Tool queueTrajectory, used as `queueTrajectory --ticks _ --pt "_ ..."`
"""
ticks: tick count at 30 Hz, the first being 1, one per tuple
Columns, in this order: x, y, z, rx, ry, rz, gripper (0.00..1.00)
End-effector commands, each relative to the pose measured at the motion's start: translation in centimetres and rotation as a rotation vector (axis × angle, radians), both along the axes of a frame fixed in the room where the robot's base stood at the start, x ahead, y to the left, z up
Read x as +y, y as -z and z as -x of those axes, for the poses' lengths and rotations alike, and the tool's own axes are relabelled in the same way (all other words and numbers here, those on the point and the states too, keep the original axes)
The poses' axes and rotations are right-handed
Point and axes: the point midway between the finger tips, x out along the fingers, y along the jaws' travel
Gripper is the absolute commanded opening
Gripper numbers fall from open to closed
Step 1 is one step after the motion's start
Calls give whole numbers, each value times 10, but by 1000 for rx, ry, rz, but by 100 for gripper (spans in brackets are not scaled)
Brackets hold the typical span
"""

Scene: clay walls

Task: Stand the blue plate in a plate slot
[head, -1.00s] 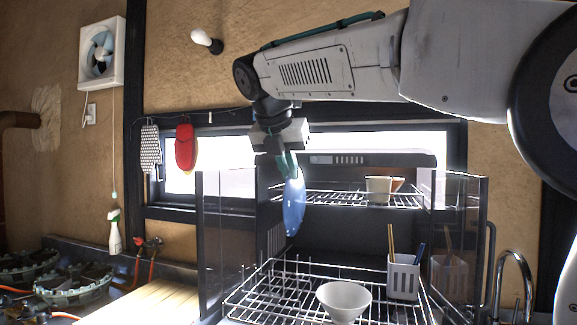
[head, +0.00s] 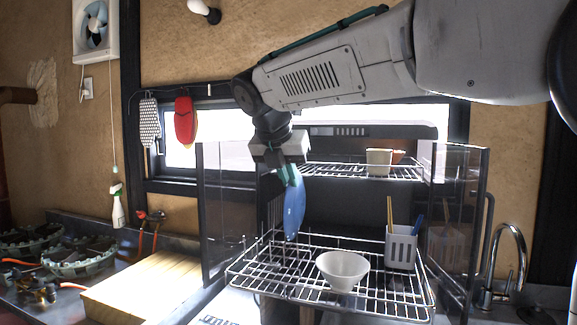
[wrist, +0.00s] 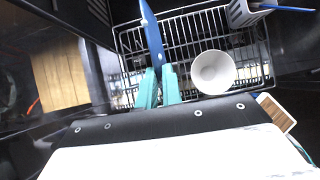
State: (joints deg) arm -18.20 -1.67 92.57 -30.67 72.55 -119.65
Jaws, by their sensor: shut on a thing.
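The blue plate (head: 294,208) hangs upright, nearly edge-on, from my gripper (head: 288,172) in the head view. My gripper is shut on its upper rim. In the wrist view the plate (wrist: 152,40) extends away from the teal fingers (wrist: 158,86). The plate is over the left part of the lower wire rack (head: 330,295), near the upright wires of the plate slots (head: 262,250). I cannot tell whether its lower edge touches the wires.
A white bowl (head: 342,270) stands on the rack right of the plate. A utensil holder (head: 401,247) stands at the rack's right. Cups (head: 379,161) sit on the upper shelf. Dark clear side panels (head: 226,200) flank the rack. A wooden board (head: 145,287) lies left.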

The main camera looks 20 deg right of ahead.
Motion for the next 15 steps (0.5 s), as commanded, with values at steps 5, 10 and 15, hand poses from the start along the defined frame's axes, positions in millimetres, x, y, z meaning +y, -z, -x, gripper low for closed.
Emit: queueTrajectory --ticks 5,10,15 --pt "0 14 0 0 0 0 0" --pt "0 28 0 0 -1 0 0" --pt "0 41 0 0 -1 -1 0"
